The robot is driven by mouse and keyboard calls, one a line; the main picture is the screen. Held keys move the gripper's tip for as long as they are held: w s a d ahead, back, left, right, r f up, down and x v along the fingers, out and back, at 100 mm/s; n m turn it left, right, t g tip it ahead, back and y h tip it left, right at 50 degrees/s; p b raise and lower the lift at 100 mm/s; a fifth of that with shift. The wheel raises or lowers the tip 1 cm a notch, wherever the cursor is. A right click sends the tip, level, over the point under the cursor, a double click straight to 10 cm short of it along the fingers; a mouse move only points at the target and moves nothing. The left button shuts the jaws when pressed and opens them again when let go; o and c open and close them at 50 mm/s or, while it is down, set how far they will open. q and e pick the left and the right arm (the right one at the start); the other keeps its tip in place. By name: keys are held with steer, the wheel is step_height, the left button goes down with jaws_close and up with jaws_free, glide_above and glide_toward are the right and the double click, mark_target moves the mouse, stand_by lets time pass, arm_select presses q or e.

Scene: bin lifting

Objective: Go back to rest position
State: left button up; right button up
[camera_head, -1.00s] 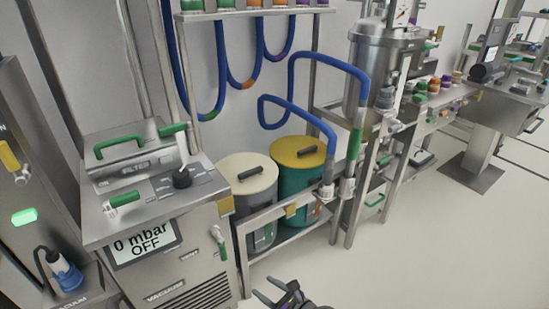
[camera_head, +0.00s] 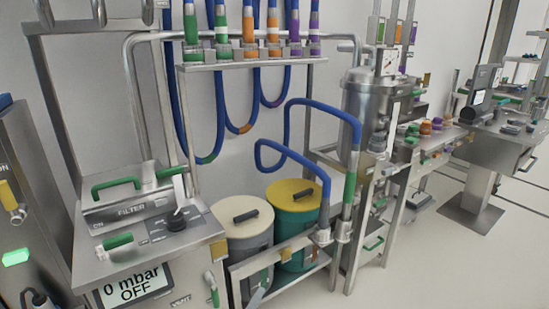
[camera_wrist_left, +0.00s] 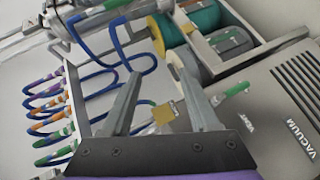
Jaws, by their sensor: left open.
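My left gripper (camera_wrist_left: 160,100) is open in the left wrist view, its two grey fingers spread with nothing held between them. It is not clearly seen in the head view. The grey bin with a cream lid (camera_head: 247,232) and the teal bin with a yellow lid (camera_head: 297,209) stand upright side by side in a low metal frame (camera_head: 252,264). Their lids are on. The teal bin also shows in the left wrist view (camera_wrist_left: 204,18), beyond my open fingers. My right gripper is in neither view.
A steel vacuum unit (camera_head: 140,245) stands left of the bins. Blue hoses (camera_head: 290,158) hang from a rack (camera_head: 250,63) behind them. A steel vessel (camera_head: 362,105) stands to the right. The floor (camera_head: 420,265) at the front right is clear.

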arm_select(q)
steer(key=s+a+f+m+g+y, duration=0.25)
steer(key=s+a+f+m, duration=0.2)
steer(key=s, duration=0.35)
steer(key=s+a+f+m+g+y, duration=0.1)
steer(key=s+a+f+m+g, duration=0.3)
steer(key=s, duration=0.4)
steer(key=s+a+f+m+g+y, duration=0.1)
steer(key=s+a+f+m+g, duration=0.2)
steer(key=s+a, duration=0.35)
step_height(320, 180, up, 21)
steer(key=w+d+t+p, duration=0.1)
steer(key=d+p, duration=0.1)
steer(key=p, duration=1.7)
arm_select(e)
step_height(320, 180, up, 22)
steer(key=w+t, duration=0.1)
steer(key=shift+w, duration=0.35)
arm_select(q)
steer(key=shift+s+r, duration=0.1)
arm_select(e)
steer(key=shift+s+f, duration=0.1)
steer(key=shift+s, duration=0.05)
arm_select(q)
steer(key=shift+c, duration=0.3)
